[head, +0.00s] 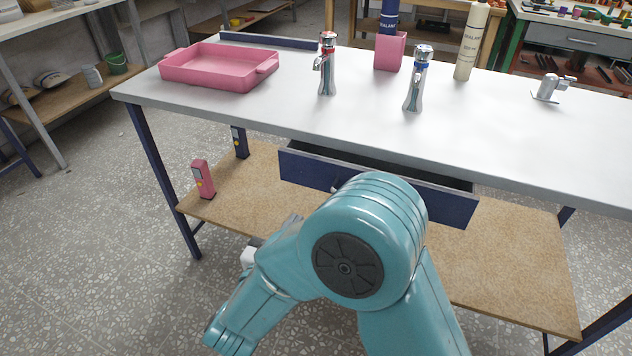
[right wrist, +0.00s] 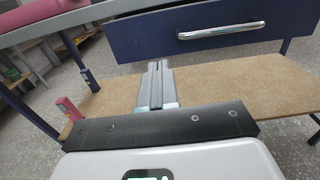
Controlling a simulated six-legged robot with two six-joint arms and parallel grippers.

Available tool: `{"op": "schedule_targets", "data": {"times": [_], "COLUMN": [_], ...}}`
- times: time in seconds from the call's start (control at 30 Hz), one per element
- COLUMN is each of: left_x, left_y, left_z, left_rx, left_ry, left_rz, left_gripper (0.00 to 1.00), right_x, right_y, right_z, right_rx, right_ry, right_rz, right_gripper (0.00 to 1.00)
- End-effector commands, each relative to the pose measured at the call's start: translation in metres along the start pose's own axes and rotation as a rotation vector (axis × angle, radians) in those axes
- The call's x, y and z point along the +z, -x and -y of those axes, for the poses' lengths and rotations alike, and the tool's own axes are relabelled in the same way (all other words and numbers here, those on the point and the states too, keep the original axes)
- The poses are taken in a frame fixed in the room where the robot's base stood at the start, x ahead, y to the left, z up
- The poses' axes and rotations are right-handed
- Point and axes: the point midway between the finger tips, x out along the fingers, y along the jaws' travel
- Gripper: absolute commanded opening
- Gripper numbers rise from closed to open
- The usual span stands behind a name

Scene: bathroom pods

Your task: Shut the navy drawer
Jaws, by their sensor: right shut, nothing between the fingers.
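The navy drawer (head: 448,205) sits under the white tabletop and is pulled partly out, with its dark inside showing behind the front panel. My arm hides part of its front in the head view. In the right wrist view the navy front (right wrist: 145,38) fills the top, with a silver bar handle (right wrist: 220,31) to the right. My right gripper (right wrist: 157,68) is shut and empty, its tips just below the front's lower edge in that picture. I cannot tell if they touch it. In the head view my right arm mostly hides this gripper. My left gripper is not in view.
A wooden lower shelf (head: 520,265) lies below the drawer, with a pink box-shaped item (head: 203,180) at its left. On the white tabletop (head: 290,110) stand a pink tray (head: 215,70), two chrome taps and a pink cup (head: 390,52). Open floor lies left of the table.

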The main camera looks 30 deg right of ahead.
Motion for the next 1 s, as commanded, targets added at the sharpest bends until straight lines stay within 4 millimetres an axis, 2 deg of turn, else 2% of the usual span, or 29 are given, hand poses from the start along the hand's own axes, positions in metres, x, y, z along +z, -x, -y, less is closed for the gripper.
{"op": "schedule_targets", "data": {"times": [0.4,0.6,0.8,1.0], "left_x": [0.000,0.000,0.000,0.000], "left_y": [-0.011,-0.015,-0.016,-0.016], "left_z": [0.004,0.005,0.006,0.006], "left_rx": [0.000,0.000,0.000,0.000], "left_ry": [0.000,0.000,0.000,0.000], "left_rz": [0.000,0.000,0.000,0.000], "left_gripper": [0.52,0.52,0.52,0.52], "right_x": [-0.002,-0.002,-0.001,0.000], "right_y": [-0.086,-0.120,-0.135,-0.136], "right_z": [0.005,0.005,0.005,0.005], "right_rx": [-0.015,-0.010,-0.006,-0.005], "right_ry": [-0.002,-0.001,0.001,0.001], "right_rz": [-0.002,-0.001,-0.002,-0.002], "right_gripper": [0.00,0.00,0.00,0.00]}}
